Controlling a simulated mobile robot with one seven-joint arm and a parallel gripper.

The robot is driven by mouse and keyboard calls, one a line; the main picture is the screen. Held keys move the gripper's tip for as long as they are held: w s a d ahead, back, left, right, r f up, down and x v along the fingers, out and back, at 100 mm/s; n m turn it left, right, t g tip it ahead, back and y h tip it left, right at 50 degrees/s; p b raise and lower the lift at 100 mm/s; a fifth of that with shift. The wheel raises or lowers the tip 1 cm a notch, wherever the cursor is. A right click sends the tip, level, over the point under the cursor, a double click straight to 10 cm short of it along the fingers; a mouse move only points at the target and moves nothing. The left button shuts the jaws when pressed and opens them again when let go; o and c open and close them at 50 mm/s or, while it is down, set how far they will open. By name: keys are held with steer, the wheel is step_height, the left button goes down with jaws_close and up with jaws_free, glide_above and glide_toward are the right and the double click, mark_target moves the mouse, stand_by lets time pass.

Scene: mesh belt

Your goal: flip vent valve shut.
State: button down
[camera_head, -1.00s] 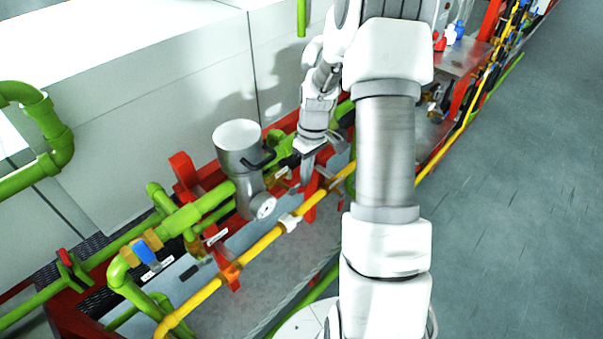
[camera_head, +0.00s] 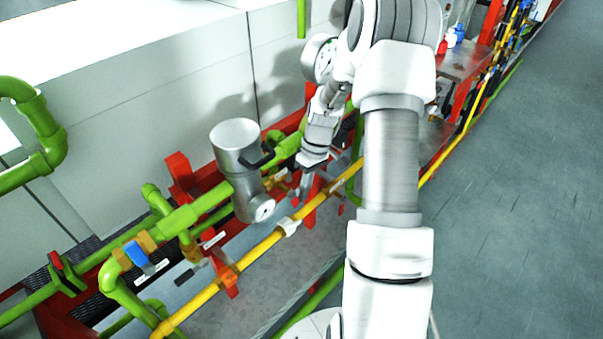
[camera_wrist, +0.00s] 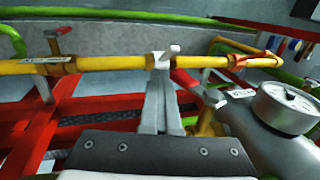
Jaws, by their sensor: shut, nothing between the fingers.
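My gripper (camera_head: 306,188) points down among the pipes, beside the yellow pipe (camera_head: 258,250). In the wrist view its fingers (camera_wrist: 161,85) are together and empty, with the tips just below a white fitting (camera_wrist: 163,58) on that pipe. A valve with a red lever (camera_wrist: 185,82) and a brass body (camera_wrist: 207,112) is close to the right of the fingers, with a small label (camera_wrist: 240,93) beside it. I cannot tell whether they touch it. Another red-handled valve (camera_wrist: 60,32) is at the upper left. No readable name marks which one is the vent valve.
A silver cylinder (camera_head: 237,160) with a dial gauge (camera_head: 262,210) stands close to my gripper. Green pipes (camera_head: 190,215) and red frame parts (camera_head: 180,172) crowd the left. A blue-handled valve (camera_head: 136,252) is at the lower left. The grey floor (camera_head: 530,190) at right is clear.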

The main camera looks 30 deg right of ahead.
steer(key=shift+a, duration=0.15)
steer(key=shift+r+p, duration=0.5)
steer(key=shift+r, duration=0.3)
steer(key=s+d+r, duration=0.8)
steer(key=r, duration=0.3)
steer(key=shift+s, duration=0.3)
stand_by(0.3)
